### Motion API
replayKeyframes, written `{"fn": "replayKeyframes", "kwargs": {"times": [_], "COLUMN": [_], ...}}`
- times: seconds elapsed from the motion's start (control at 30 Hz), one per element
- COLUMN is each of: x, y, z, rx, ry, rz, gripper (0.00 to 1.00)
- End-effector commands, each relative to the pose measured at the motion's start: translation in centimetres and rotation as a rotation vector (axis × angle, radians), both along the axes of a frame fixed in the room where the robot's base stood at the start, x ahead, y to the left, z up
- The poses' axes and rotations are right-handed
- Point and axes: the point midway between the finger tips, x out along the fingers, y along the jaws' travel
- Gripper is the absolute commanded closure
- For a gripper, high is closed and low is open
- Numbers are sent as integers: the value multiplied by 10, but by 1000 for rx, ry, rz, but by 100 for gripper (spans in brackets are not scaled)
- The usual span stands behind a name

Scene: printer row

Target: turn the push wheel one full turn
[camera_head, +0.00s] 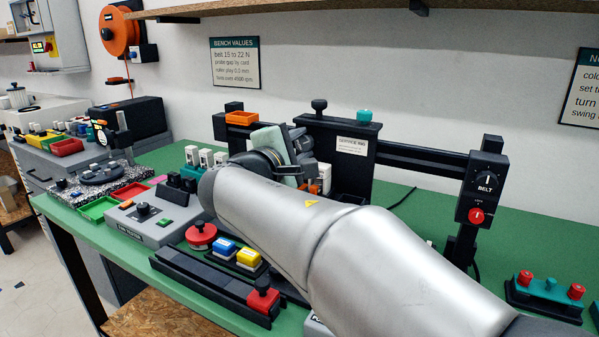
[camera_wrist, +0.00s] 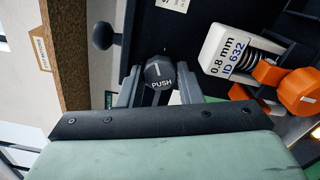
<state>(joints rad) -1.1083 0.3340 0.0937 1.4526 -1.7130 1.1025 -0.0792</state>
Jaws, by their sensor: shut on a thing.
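The push wheel (camera_wrist: 159,71) is a small dark knob marked PUSH with a white line, seen in the wrist view in front of the dark service rig (camera_wrist: 195,45). My gripper (camera_wrist: 159,84) has one grey finger on each side of it and is shut on it. The white line points roughly up in the picture. In the head view my arm reaches to the service rig (camera_head: 338,160) at the back of the bench and hides the wheel and the fingertips.
A white block marked 0.8 mm (camera_wrist: 228,52) and an orange knob (camera_wrist: 300,92) sit close to the right of my gripper in the wrist view. A black stud (camera_wrist: 103,36) stands out at the left. A BELT dial box (camera_head: 483,189) hangs right of the rig.

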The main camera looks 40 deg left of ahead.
Motion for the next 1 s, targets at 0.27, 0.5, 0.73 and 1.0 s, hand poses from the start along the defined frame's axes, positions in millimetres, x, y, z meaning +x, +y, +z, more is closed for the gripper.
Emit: {"fn": "replayKeyframes", "kwargs": {"times": [0.27,0.5,0.73,1.0], "x": [0,0,0,0], "y": [0,0,1,0], "z": [-8,-7,-6,-3], "rx": [263,488,687,863], "ry": [29,56,79,99], "rz": [1,1,1,0], "gripper": [90,90,90,90]}}
